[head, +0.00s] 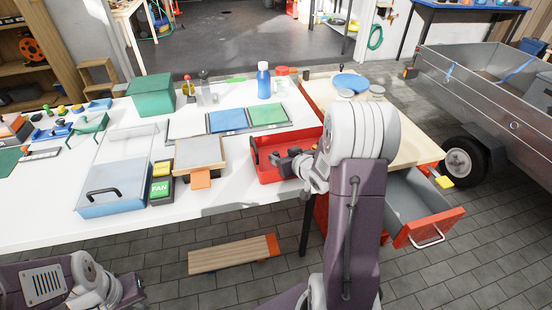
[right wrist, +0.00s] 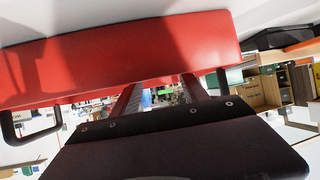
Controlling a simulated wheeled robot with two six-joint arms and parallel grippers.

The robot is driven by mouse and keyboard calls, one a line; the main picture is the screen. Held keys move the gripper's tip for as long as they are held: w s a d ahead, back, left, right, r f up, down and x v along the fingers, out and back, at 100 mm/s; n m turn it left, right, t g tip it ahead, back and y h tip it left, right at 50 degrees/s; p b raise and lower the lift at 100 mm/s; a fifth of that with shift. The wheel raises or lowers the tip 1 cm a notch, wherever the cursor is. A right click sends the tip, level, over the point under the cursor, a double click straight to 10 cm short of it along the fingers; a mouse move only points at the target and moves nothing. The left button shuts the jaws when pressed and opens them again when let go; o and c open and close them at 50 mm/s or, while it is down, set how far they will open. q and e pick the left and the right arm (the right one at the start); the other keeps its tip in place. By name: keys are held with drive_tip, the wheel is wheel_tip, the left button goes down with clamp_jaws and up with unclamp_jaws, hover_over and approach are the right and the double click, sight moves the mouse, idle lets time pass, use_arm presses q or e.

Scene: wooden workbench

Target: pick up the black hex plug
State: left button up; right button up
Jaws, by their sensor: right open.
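I cannot make out a black hex plug in either view. My right gripper (head: 287,163) is at the red tray (head: 263,172) on the white bench, over its right part, and hides part of the tray's inside. In the right wrist view the two dark fingers of my right gripper (right wrist: 160,92) stand apart with no object seen between them. A red surface (right wrist: 120,60), which looks like the tray, lies close across the finger tips. My left arm shows at the lower left of the head view, but its fingers are not seen.
Left of the red tray stand a box with a tan top (head: 200,152), a green FAN box (head: 161,180) and a clear-lidded blue case (head: 113,190). Blue and green mats (head: 228,120) and a blue bottle (head: 264,82) are behind. An open drawer (head: 425,215) juts out at right.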

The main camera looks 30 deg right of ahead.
sight(277, 154)
drive_tip(key=x, duration=0.4)
drive_tip(key=shift+a+f, duration=0.1)
drive_tip(key=shift+a, duration=0.05)
use_arm(q)
drive_tip(key=shift+f, duration=0.5)
use_arm(e)
drive_tip(key=shift+s, duration=0.1)
drive_tip(key=c, duration=0.4)
clamp_jaws()
